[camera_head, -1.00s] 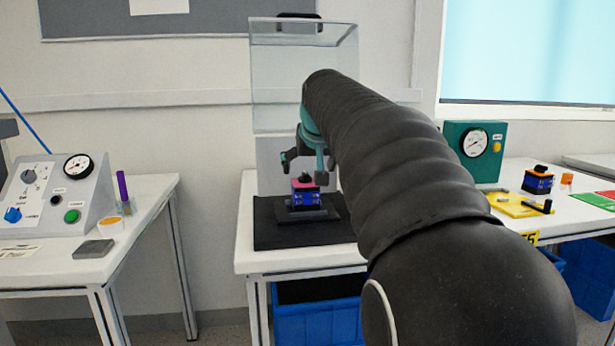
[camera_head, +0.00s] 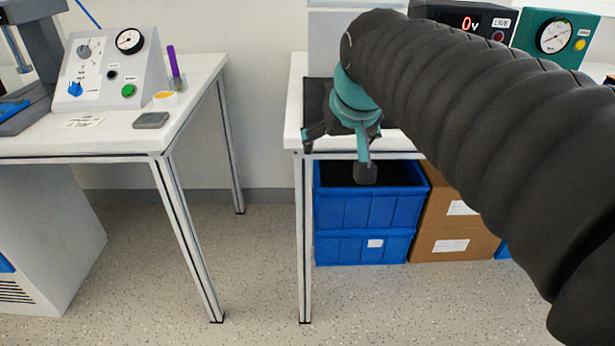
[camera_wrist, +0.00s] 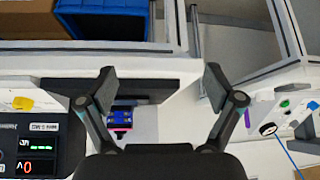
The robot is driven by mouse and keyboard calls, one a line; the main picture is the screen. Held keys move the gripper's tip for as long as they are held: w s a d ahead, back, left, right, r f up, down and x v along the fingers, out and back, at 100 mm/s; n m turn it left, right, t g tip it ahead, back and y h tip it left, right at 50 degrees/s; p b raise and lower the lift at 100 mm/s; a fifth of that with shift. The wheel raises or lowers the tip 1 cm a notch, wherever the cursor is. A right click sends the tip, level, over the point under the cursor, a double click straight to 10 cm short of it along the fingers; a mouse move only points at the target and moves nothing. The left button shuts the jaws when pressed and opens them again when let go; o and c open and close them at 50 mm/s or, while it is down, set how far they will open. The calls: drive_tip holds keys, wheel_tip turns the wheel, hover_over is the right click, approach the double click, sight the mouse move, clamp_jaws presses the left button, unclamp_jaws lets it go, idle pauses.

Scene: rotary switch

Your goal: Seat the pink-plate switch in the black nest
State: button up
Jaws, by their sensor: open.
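The pink-plate switch (camera_wrist: 122,118) has a blue body with a pink plate and stands left of centre in the wrist view, just inside the left finger. It is close to a dark base on the black mat (camera_wrist: 62,86). I cannot tell whether that base is the black nest or how the switch sits in it. In the head view my arm hides the switch; only the mat's left part (camera_head: 315,96) shows. My gripper (camera_wrist: 161,85) is open and empty, its fingers wide apart. In the head view my gripper (camera_head: 337,157) hangs by the table's front edge.
A blue crate (camera_head: 370,205) and a cardboard box (camera_head: 458,222) stand under the table. A left table carries a grey control panel (camera_head: 103,70). A teal gauge box (camera_head: 552,38) stands at the back right. Open floor lies between the tables.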

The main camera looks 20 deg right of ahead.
drive_tip(key=s+a+f, duration=0.2)
drive_tip(key=s+f, duration=0.4)
drive_tip(key=f, duration=0.1)
drive_tip(key=s+a+f+n+g, duration=0.1)
drive_tip(key=s+a+f, duration=0.1)
drive_tip(key=s+f, duration=0.4)
drive_tip(key=shift+s+a+f+y, duration=0.25)
drive_tip(key=shift+s+f+y, duration=0.15)
drive_tip(key=shift+s, duration=0.2)
drive_tip(key=shift+r, duration=0.1)
